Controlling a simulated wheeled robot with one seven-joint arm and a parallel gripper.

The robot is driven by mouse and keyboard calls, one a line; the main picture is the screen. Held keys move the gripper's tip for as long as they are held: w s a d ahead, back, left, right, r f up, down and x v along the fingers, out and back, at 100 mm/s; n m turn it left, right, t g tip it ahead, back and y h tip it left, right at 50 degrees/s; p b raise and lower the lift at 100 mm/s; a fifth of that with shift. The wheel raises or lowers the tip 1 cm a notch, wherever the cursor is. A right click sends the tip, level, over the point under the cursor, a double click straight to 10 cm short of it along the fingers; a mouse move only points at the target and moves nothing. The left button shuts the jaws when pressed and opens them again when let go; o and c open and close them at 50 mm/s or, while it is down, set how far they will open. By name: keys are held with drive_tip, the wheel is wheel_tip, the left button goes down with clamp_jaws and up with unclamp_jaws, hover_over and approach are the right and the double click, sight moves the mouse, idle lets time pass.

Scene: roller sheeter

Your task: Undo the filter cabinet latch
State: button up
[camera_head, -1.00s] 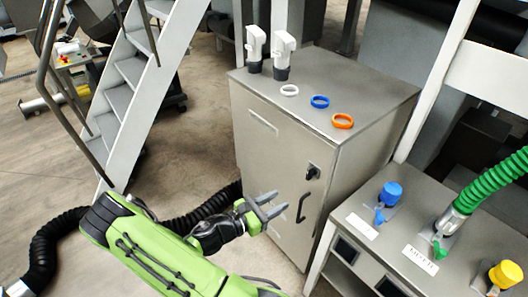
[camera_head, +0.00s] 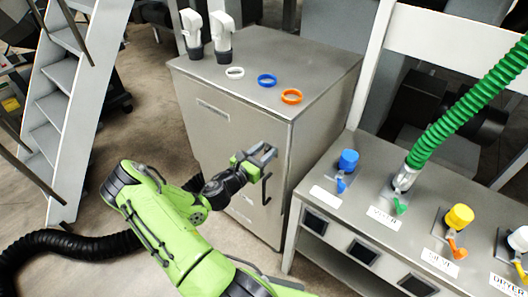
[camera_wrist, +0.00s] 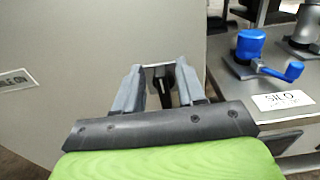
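The filter cabinet is a grey metal box (camera_head: 235,140) in the middle of the head view, with its door side facing me. It fills the left of the wrist view (camera_wrist: 85,50). A black bar handle (camera_head: 266,188) is on the door. My gripper (camera_head: 263,154) is in front of the upper right of the door and hides the latch in the head view. In the wrist view my gripper (camera_wrist: 162,85) has its two fingers apart, with a black part (camera_wrist: 167,80), likely the latch, showing between or beyond them. I cannot tell whether they touch it.
On the cabinet top are white (camera_head: 235,72), blue (camera_head: 267,80) and orange (camera_head: 291,96) rings and two white-and-black fittings (camera_head: 222,38). A bench (camera_head: 325,205) at right has a blue valve (camera_head: 348,162) and a green hose (camera_head: 470,100). Stairs (camera_head: 70,110) stand at left.

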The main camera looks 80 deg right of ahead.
drive_tip(key=shift+s, duration=0.1)
clamp_jaws()
drive_tip(key=shift+f, duration=0.15)
drive_tip(key=shift+m, duration=0.3)
drive_tip(key=shift+s+a+f+m+b, duration=0.15)
drive_tip(key=shift+s+f+m+b, duration=0.25)
drive_tip(key=shift+m+b, duration=2.05)
drive_tip(key=shift+s+a+f+m+b, duration=0.2)
drive_tip(key=shift+f+m+b, duration=0.25)
drive_tip(key=shift+m+b, duration=2)
drive_tip(key=shift+s+a+f+m+b, duration=0.1)
drive_tip(key=shift+s+f+m+b, duration=0.7)
drive_tip(key=shift+m, duration=2.9)
drive_tip(key=shift+w+r+b, duration=0.45)
drive_tip(key=shift+r+b, duration=0.05)
